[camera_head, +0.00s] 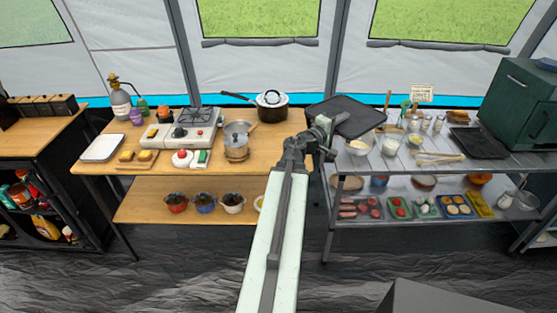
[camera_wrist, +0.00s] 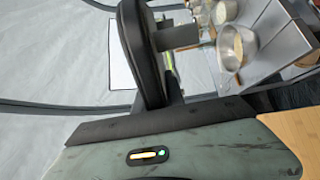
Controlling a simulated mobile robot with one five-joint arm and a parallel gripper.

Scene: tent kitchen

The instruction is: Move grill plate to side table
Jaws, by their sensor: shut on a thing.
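The grill plate (camera_head: 352,114) is a flat dark square plate. My gripper (camera_head: 328,126) is shut on its near left edge and holds it up, in front of the gap between the wooden table (camera_head: 270,147) and the grey metal table (camera_head: 345,162). In the wrist view a dark rounded slab (camera_wrist: 138,50) stands nearly edge-on beside the jaws; it looks like the plate. The plate hides part of the metal table's back left. I cannot tell which table is the side table.
The wooden table holds a stove (camera_head: 185,130), a lidded pot (camera_head: 272,105) and a white tray (camera_head: 102,148). The metal table carries bowls, jars, a dark tray (camera_head: 480,143) and a green box (camera_head: 520,100). A black shelf unit (camera_head: 40,145) stands at left.

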